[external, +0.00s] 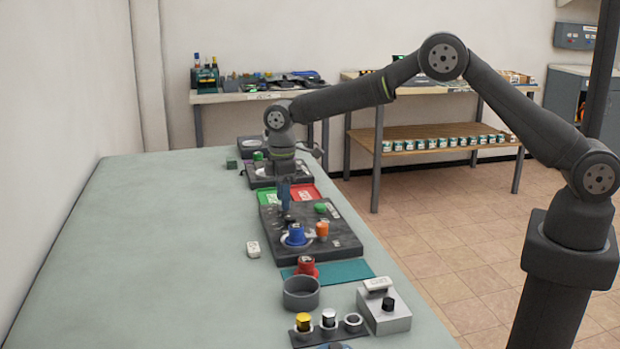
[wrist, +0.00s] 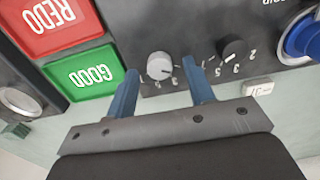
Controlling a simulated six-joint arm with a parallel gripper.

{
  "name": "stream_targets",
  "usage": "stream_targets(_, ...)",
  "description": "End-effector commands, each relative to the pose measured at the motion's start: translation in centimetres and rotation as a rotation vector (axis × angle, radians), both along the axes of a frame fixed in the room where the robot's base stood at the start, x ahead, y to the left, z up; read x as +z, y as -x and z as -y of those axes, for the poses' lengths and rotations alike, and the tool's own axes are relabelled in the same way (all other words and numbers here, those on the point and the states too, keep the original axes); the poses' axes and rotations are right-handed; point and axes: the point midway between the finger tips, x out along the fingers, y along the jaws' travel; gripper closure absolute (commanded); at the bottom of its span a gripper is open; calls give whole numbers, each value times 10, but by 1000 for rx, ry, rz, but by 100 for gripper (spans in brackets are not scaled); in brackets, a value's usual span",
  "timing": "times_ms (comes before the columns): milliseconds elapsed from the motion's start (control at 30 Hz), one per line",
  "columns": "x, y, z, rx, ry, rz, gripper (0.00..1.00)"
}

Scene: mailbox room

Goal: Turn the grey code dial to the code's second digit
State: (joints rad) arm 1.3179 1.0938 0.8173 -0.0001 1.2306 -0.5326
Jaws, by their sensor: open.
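The grey code dial (wrist: 160,66) is a round knob on a dark panel (wrist: 150,25), with small white digits printed around it. My gripper (wrist: 163,72) has its two blue fingers spread, one on each side of the dial in the wrist view. I cannot tell whether either finger touches it. The code itself is not readable in either view.
A black dial (wrist: 233,47) sits just right of the right finger, with a blue knob (wrist: 303,38) beyond. Green GOOD (wrist: 92,77) and red REDO (wrist: 52,22) pads lie left. A white block (wrist: 258,88) lies by the panel. The table's left side (external: 150,250) is clear.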

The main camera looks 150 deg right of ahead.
Motion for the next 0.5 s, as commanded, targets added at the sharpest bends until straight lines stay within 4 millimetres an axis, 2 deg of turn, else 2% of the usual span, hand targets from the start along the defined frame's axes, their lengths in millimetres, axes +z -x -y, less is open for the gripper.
stream_targets(133,-9,0,0,0,0,0,51)
stream_targets(400,-10,0,0,0,0,0,51)
stream_targets(500,-10,0,0,0,0,0,69)
